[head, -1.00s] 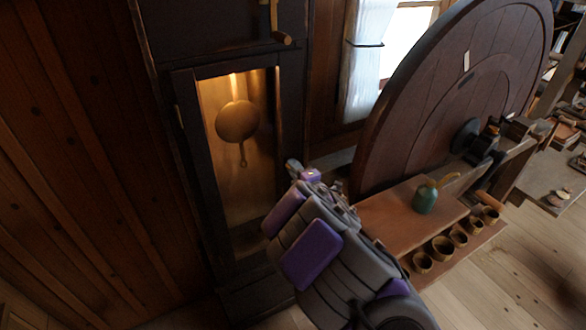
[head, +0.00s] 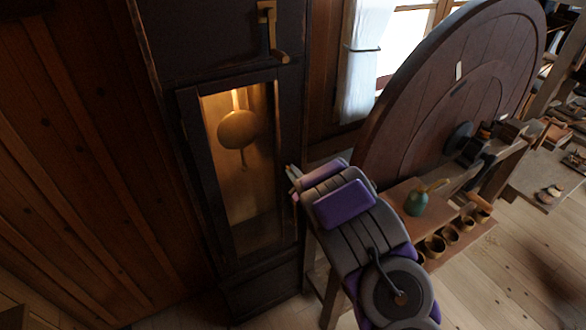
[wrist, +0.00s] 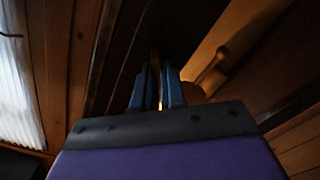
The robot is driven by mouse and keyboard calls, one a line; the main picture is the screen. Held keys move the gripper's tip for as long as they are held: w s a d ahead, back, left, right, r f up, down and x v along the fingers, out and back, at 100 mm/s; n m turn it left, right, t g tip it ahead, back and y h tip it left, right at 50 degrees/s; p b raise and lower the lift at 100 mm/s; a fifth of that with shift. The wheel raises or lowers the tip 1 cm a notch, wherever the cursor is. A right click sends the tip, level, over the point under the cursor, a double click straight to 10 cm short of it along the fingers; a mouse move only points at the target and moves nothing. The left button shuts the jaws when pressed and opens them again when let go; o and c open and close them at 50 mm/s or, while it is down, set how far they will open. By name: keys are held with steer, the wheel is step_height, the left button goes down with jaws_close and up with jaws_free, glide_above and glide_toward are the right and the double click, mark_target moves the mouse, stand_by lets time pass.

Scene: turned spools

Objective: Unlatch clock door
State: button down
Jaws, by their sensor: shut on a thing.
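The clock is a tall dark case. Its lower door (head: 188,150) is glazed and looks closed, with a brass pendulum (head: 238,129) lit behind the glass. My gripper (head: 291,173) is at the right edge of this door, at about mid-height. In the wrist view my gripper (wrist: 158,85) shows two dark blue fingers close together, shut on a small brass-coloured piece (wrist: 156,62), seemingly the door's latch. The fingers hide most of it, so its position cannot be told. The pendulum (wrist: 212,76) also shows in the wrist view, to the right of the fingers.
A brass fitting with a wooden handle (head: 277,54) juts from the upper case. A large wooden wheel (head: 440,85) stands to the right, behind a low bench with a green oil can (head: 416,203) and several small cups (head: 436,246). A plank wall (head: 70,150) closes the left.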

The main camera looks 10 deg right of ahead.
steer(key=shift+f+m+p, duration=0.15)
steer(key=shift+m+p, duration=1.15)
steer(key=shift+m, duration=0.55)
steer(key=shift+f+m+p, duration=0.15)
steer(key=shift+m+p, duration=1.1)
steer(key=shift+m, duration=0.6)
steer(key=c, duration=1.2)
jaws_free()
steer(key=shift+w, duration=0.1)
steer(key=shift+r, duration=0.15)
